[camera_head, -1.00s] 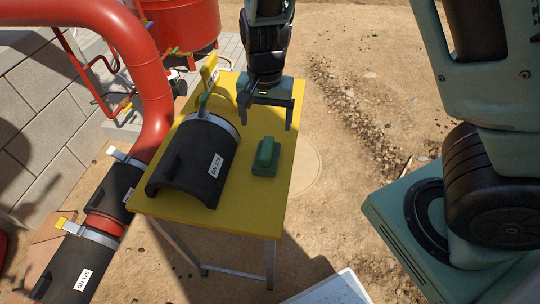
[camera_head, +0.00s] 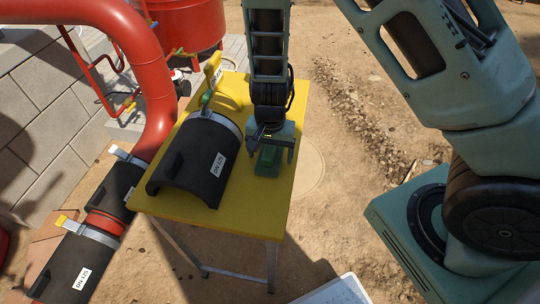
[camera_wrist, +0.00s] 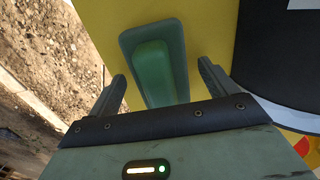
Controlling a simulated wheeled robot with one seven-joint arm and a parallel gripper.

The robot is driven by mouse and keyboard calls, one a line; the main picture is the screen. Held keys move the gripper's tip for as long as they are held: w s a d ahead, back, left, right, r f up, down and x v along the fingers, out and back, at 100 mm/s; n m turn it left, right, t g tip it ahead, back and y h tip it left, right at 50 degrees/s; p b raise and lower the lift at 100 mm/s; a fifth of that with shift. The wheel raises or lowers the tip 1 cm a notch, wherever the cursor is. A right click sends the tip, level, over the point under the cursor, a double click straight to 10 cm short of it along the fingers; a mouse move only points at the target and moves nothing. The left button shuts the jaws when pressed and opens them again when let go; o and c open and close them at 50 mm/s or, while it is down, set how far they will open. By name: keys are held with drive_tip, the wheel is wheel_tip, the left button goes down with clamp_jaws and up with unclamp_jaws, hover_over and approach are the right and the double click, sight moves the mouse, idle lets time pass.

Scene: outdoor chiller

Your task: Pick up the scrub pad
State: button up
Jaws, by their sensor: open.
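The green scrub pad (camera_head: 267,161) lies on the yellow table (camera_head: 252,218), right of the black half-shell. It has a dark green base and a raised lighter green grip. In the wrist view the scrub pad (camera_wrist: 153,66) lies ahead of and between the two fingers. My gripper (camera_head: 271,157) is open above the pad, with one finger on either side of it in the head view. In the wrist view my gripper (camera_wrist: 162,78) holds nothing. Its height above the pad is hard to tell.
A black half-shell (camera_head: 187,166) with a white label stands close left of the pad. A yellow-handled tool (camera_head: 211,72) is at the table's back. A red pipe (camera_head: 150,90) and labelled black shells (camera_head: 70,268) are at left. The table's front right is bare.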

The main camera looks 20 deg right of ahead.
sight(270, 147)
drive_tip(key=shift+c, duration=0.4)
drive_tip(key=c, duration=1)
drive_tip(key=shift+c, duration=0.2)
wheel_tip(270, 147, up, 10)
drive_tip(key=shift+r+p, duration=0.1)
drive_tip(key=shift+p, duration=0.7)
